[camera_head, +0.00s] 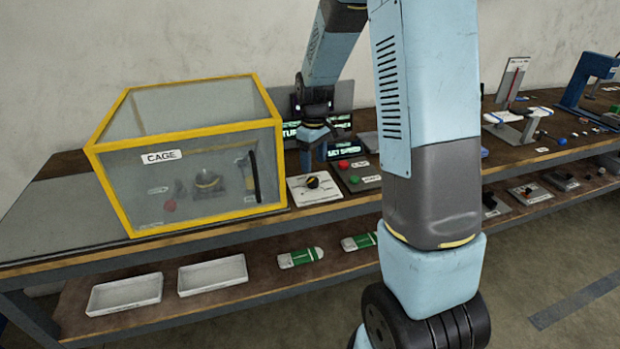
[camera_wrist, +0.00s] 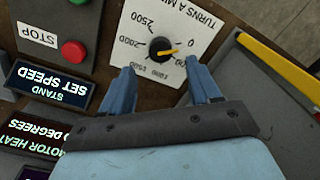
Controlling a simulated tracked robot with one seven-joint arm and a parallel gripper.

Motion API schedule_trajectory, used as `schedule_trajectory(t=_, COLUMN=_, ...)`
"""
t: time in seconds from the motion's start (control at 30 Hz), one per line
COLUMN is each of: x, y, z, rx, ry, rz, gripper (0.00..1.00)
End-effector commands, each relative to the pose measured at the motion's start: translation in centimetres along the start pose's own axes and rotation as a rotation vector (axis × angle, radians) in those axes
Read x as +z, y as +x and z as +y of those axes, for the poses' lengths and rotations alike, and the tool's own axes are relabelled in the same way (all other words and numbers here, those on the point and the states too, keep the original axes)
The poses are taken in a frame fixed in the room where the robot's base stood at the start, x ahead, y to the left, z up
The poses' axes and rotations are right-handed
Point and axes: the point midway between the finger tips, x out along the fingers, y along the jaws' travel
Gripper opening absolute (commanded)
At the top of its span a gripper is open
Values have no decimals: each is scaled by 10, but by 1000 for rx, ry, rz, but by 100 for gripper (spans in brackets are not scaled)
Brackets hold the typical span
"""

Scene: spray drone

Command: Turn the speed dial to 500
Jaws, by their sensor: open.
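The speed dial (camera_wrist: 160,48) is a round black knob with a yellow pointer, on a white plate (camera_wrist: 185,18) marked with numbers. In the wrist view the pointer points right, between the 0 and a label partly hidden by my right finger. In the head view the dial (camera_head: 312,182) sits on its plate right of the cage. My gripper (camera_wrist: 160,70) is open and empty, its fingertips apart on either side just short of the knob. In the head view my gripper (camera_head: 313,158) is above and behind the dial.
The yellow-framed cage (camera_head: 185,228) stands close left of the dial. A panel with a red button (camera_wrist: 73,51) and a green button is beside the plate. Lit displays (camera_wrist: 52,85) stand behind. Trays (camera_head: 125,294) lie on the lower shelf.

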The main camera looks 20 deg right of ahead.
Motion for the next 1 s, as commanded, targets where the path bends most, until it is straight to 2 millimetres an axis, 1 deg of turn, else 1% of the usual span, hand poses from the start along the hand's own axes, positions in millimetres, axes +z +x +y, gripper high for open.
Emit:
schedule_trajectory(t=0.03, x=1, y=10, z=0, rx=-2, ry=0, rz=-3, gripper=62)
schedule_trajectory(t=0.2, x=0, y=37, z=0, rx=-1, ry=1, rz=-2, gripper=62)
schedule_trajectory(t=0.4, x=1, y=58, z=0, rx=-1, ry=0, rz=-1, gripper=62)
schedule_trajectory(t=0.6, x=0, y=65, z=0, rx=0, ry=0, rz=0, gripper=62)
schedule_trajectory(t=0.83, x=0, y=65, z=0, rx=1, ry=0, rz=0, gripper=62)
schedule_trajectory(t=1.0, x=0, y=65, z=0, rx=1, ry=0, rz=0, gripper=46)
